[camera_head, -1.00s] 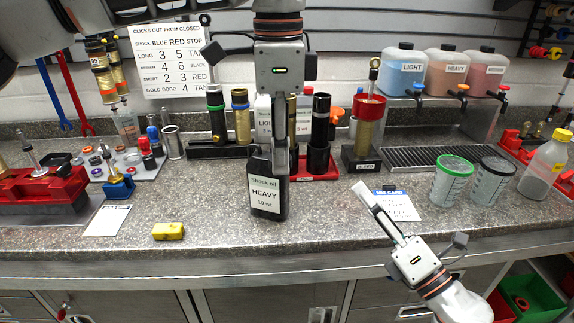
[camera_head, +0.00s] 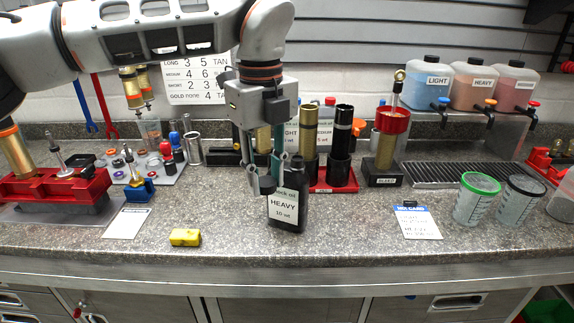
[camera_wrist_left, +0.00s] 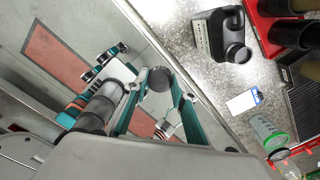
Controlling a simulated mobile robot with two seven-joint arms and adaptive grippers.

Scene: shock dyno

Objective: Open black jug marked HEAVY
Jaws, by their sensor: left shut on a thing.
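The black jug marked HEAVY (camera_head: 287,208) stands upright on the grey counter. It also shows in the left wrist view (camera_wrist_left: 218,36), where its dark round neck faces the camera and appears uncovered. My left gripper (camera_head: 262,186) points down just left of and in front of the jug. In the left wrist view its fingers (camera_wrist_left: 158,82) are shut on a small dark round piece that looks like the jug's cap (camera_wrist_left: 159,79). The cap is apart from the jug's neck.
Dark and gold shock bodies (camera_head: 342,145) stand in a red tray behind the jug. A yellow block (camera_head: 185,237) lies to the left near the front edge. The counter front is mostly clear.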

